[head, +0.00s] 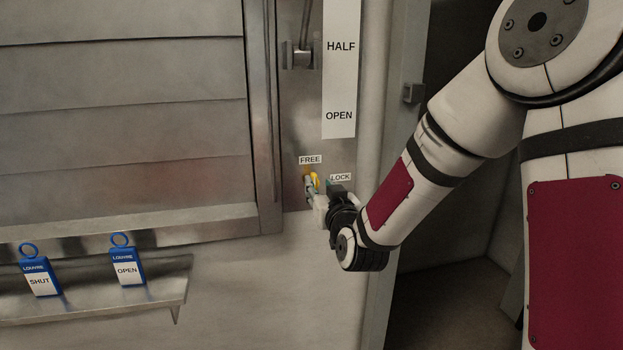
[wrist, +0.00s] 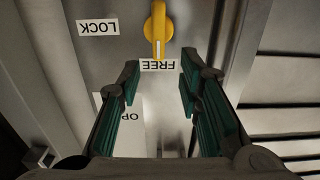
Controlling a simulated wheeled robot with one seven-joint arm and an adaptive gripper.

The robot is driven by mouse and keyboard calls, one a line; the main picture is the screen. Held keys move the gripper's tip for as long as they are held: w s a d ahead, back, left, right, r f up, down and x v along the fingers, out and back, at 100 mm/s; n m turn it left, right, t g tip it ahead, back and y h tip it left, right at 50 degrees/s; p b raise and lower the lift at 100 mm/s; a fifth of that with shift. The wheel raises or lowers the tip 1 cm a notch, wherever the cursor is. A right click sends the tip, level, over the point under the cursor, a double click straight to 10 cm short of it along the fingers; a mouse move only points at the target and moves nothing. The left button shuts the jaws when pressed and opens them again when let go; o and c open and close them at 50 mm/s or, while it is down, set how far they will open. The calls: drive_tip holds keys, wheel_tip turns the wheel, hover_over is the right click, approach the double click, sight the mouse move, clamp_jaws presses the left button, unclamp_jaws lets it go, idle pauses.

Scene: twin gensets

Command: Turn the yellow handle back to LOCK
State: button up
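The yellow handle (wrist: 156,24) is on a metal plate and points at the FREE label (wrist: 159,65) in the wrist view, which shows the labels upside down. The LOCK label (wrist: 98,27) is off to one side of it. In the head view the yellow handle (head: 315,180) is small and partly hidden by my gripper (head: 313,190). In the wrist view my gripper (wrist: 159,76) is open, with nothing between its fingers. The handle lies just beyond the fingertips, near the picture's top edge; I cannot tell whether they touch the plate.
A lever (head: 301,55) stands beside the HALF and OPEN strip (head: 340,75) above. Louvre slats (head: 120,130) are to the left. A shelf (head: 85,310) holds two blue tags, SHUT (head: 40,277) and OPEN (head: 127,262). A door frame edge (head: 405,120) is close to my arm.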

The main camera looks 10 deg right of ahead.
sight(315, 178)
drive_tip(key=w, duration=0.7)
drive_tip(key=shift+w+d, duration=0.1)
drive_tip(key=shift+w, duration=0.05)
drive_tip(key=shift+c, duration=0.4)
clamp_jaws()
